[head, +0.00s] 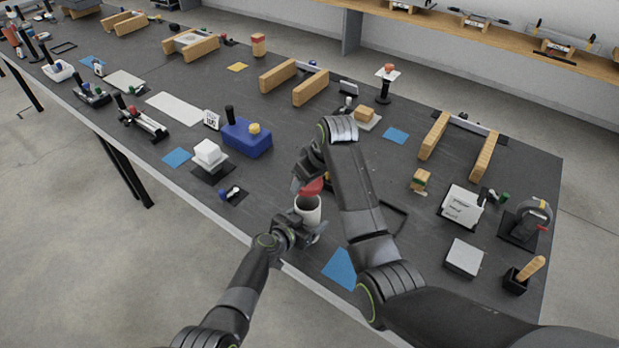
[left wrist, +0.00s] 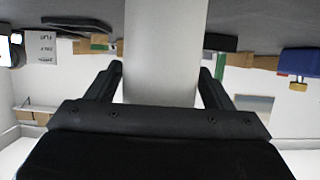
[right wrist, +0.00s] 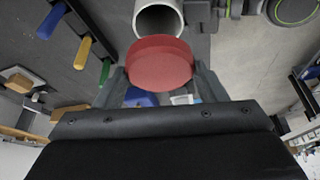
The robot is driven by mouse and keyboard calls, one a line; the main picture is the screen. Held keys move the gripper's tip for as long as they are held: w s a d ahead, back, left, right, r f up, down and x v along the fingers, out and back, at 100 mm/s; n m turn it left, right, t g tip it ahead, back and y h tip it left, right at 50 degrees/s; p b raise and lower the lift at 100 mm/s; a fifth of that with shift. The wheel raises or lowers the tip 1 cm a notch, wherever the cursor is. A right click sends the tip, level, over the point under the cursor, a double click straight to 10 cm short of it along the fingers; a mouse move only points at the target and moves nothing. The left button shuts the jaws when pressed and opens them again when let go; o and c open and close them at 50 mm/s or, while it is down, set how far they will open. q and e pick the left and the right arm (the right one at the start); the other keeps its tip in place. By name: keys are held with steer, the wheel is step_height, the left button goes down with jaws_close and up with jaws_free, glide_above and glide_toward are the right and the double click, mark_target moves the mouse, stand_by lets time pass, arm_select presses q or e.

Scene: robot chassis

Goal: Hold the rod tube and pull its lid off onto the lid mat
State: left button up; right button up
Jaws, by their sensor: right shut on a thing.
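The white rod tube (head: 310,212) stands upright near the table's front edge; in the left wrist view the tube (left wrist: 165,50) fills the space between the fingers. My left gripper (head: 308,230) is shut on the tube's side. The red lid (head: 312,187) is off the tube and just above its mouth. My right gripper (head: 306,177) is shut on the lid, which also shows in the right wrist view (right wrist: 160,62), with the open tube mouth (right wrist: 158,20) apart beyond it. A blue mat (head: 341,268) lies flat and bare to the right of the tube.
A black frame (head: 393,218) lies right of the tube, partly behind my right arm. A wooden block (head: 421,180) and a grey block (head: 463,257) are farther right. Around the blue mat the table is clear.

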arm_select(q)
steer(key=shift+o, duration=1)
